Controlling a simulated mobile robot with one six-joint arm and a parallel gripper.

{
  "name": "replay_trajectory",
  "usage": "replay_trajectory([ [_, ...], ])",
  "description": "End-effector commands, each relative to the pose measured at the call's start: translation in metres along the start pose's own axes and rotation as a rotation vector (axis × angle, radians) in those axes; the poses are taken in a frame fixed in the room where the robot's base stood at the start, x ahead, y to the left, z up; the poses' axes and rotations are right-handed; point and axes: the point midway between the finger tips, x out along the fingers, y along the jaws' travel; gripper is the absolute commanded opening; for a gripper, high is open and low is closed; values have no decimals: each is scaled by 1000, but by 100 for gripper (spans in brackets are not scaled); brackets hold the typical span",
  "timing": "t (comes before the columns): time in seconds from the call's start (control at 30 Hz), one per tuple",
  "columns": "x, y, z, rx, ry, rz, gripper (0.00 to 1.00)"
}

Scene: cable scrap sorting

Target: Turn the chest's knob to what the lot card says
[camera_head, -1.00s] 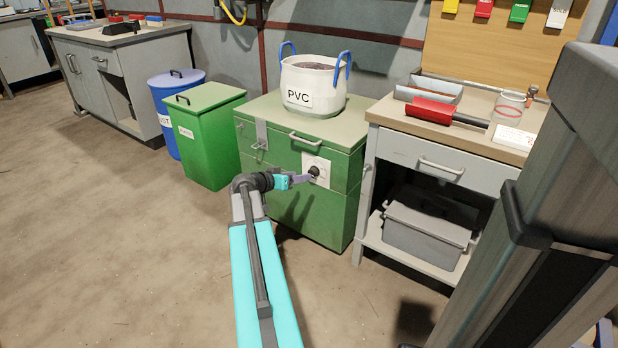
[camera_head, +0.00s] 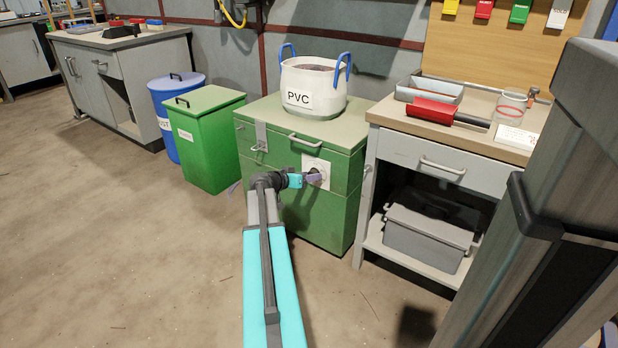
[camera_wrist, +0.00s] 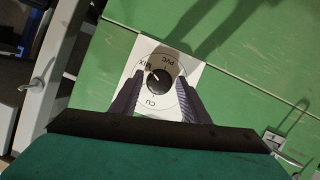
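The green chest (camera_head: 262,180) stands against the wall, with a white dial plate (camera_head: 322,166) on its front. In the wrist view, the plate's black knob (camera_wrist: 158,83) is ringed by the words MIX, PVC and CU. A light mark on the knob points toward MIX. My gripper (camera_wrist: 158,80) has one finger on each side of the knob, with white plate visible between, so it looks open. In the head view, my gripper (camera_head: 310,179) hides most of the knob. A white card (camera_head: 515,138) on the right bench may be the lot card; its print is too small to read.
A white tub (camera_head: 314,90) labelled PVC sits on the chest lid. A green bin (camera_head: 208,140) and a blue drum (camera_head: 165,105) stand to the left. The floor in front is clear.

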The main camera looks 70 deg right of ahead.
Motion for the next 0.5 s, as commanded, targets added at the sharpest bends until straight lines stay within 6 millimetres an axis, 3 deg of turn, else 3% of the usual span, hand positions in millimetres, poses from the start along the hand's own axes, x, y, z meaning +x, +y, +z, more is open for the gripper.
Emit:
replay_trajectory([
  [0.03,0,0,0,0,0,0,32],
  [0.2,0,0,0,0,0,0,6],
  [0.5,0,0,0,-22,0,11,6],
])
